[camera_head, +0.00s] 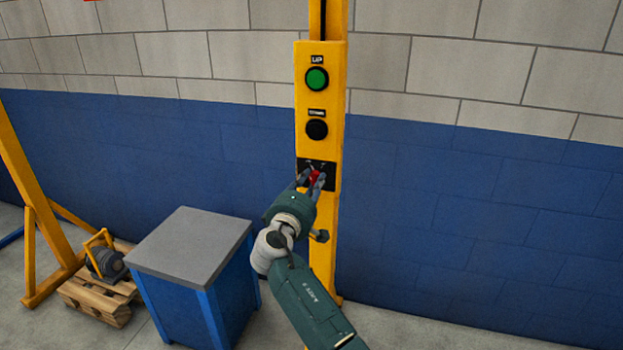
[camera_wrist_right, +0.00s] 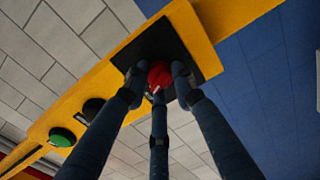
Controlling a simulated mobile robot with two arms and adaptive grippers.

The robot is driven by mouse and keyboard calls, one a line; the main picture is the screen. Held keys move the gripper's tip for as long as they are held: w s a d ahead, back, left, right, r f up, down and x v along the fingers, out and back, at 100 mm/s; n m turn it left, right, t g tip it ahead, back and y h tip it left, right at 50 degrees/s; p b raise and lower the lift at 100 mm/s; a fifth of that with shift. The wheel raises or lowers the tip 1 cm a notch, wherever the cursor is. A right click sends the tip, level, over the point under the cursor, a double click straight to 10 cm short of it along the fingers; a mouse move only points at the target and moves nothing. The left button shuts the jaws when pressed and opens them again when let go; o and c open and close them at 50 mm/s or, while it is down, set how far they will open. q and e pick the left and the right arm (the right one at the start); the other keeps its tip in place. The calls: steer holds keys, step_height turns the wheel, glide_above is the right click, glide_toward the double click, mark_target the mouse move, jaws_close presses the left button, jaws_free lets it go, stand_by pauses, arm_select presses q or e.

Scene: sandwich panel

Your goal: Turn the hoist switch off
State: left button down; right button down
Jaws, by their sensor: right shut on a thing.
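The red hoist switch (camera_head: 315,177) sits on a black plate (camera_head: 329,168) low on the yellow control post (camera_head: 301,105). My right gripper (camera_head: 312,180) is at the switch, with its fingers around the red knob. In the right wrist view the red knob (camera_wrist_right: 160,74) shows between the fingertips of my gripper (camera_wrist_right: 158,82), with a white mark near its lower edge. The fingers are shut on the knob and hide part of it. The labels on the plate are too small to read. My left gripper is out of view.
Above the switch are a green UP button (camera_head: 317,79) and a black button (camera_head: 317,129). A blue cabinet with a grey top (camera_head: 190,243) stands left of my right arm. A pallet (camera_head: 97,297) with a motor-like unit (camera_head: 106,262) is farther left. The wall behind is close.

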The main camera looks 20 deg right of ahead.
steer(key=shift+d+n, duration=0.15)
steer(key=shift+n, duration=0.45)
steer(key=shift+p, duration=0.3)
steer(key=c, duration=1.4)
jaws_free()
steer(key=shift+d, duration=0.1)
steer(key=shift+c, duration=0.2)
steer(key=shift+s+a, duration=0.25)
steer(key=shift+a, duration=0.1)
steer(key=v, duration=0.6)
steer(key=shift+s, duration=0.35)
steer(key=shift+a+f, duration=0.15)
